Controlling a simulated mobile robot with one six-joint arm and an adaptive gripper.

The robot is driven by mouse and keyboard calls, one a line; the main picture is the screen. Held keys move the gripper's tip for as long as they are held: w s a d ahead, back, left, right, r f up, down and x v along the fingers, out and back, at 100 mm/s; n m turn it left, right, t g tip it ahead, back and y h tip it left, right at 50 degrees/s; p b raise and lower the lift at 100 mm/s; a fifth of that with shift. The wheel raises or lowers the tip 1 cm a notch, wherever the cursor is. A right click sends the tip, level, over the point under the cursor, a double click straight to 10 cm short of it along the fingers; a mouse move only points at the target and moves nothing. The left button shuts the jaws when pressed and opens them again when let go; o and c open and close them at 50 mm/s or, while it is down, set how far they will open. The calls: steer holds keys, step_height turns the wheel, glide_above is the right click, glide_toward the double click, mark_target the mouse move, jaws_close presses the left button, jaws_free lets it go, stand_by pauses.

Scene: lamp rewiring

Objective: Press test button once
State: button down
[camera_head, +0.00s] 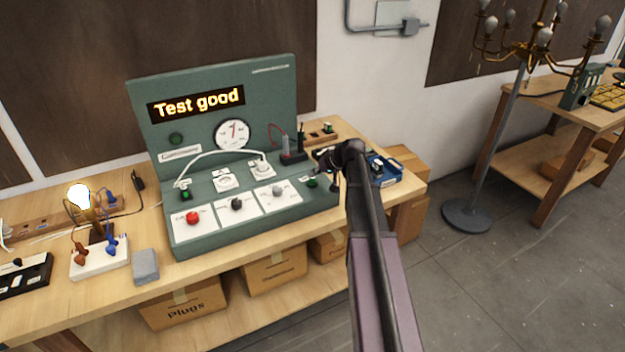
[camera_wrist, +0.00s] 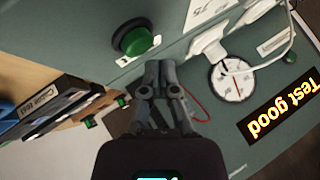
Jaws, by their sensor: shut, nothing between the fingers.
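The green test panel (camera_head: 240,225) stands on the workbench, and its display (camera_head: 196,103) reads "Test good". A round green button (camera_head: 312,183) sits at the right end of the panel's lower face. In the wrist view the green button (camera_wrist: 131,40) is large, with a white label beside it. My gripper (camera_wrist: 160,66) is shut and empty, its fingertips just beside the button and seemingly apart from it. In the head view my gripper (camera_head: 326,157) is partly hidden by my arm, over the panel's right end.
A lit bulb (camera_head: 79,196) stands on the left of the bench by a white wired block (camera_head: 98,262) and a grey block (camera_head: 146,266). A dial (camera_wrist: 232,80) and a white cable lie near my gripper. A blue tray (camera_head: 388,172) is at right.

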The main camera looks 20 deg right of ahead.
mark_target(313, 181)
stand_by(0.3)
step_height(313, 181, up, 5)
steer(key=p, duration=0.5)
stand_by(0.9)
steer(key=s+a+f+g+h, duration=0.2)
steer(key=s+a+g, duration=0.1)
steer(key=s+a, duration=0.8)
steer(key=s+a+f+n+g+h, duration=0.1)
steer(key=s+a+f+g+h, duration=0.2)
steer(key=s+a, duration=0.9)
steer(key=shift+s+f+g+h, duration=0.35)
steer(key=shift+s+g, duration=0.25)
steer(key=shift+s, duration=0.65)
